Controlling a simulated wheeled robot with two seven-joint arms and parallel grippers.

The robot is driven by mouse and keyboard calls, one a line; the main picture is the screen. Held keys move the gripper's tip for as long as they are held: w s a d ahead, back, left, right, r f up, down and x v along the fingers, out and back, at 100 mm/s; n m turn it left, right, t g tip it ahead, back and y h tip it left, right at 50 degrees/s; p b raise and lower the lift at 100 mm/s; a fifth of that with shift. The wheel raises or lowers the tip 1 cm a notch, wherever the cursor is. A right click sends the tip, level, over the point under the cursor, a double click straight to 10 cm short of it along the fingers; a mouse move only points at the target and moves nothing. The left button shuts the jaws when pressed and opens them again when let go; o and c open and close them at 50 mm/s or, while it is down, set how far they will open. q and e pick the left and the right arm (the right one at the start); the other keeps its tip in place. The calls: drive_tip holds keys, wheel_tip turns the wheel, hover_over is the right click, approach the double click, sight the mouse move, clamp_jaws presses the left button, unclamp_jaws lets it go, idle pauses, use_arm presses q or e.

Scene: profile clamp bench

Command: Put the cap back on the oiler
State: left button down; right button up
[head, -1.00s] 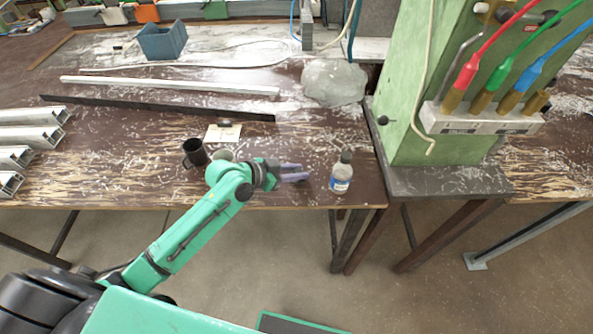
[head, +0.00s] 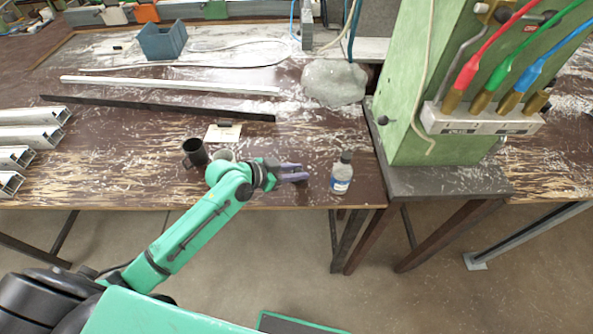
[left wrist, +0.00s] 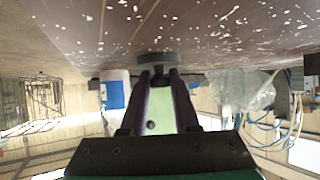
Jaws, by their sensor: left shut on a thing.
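The oiler, a small clear bottle with a blue-and-white label (head: 341,178), stands upright near the bench's front edge, right of my left gripper. Its top looks dark grey. It also shows in the left wrist view as a white and blue shape (left wrist: 114,92), left of the fingers. My left gripper (head: 296,173) has purple fingers and is apart from the bottle, pointing towards it. In the left wrist view, the fingers (left wrist: 158,76) are shut on a dark round piece, which looks like the cap (left wrist: 157,59). My right gripper is not in view.
A black mug (head: 194,152) and a small card (head: 223,134) lie behind my left arm. Bench space around the bottle is clear.

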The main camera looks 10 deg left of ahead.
use_arm(q)
drive_tip(key=shift+r+p, duration=2.7)
drive_tip(key=shift+r, duration=0.4)
drive_tip(key=shift+f, duration=0.1)
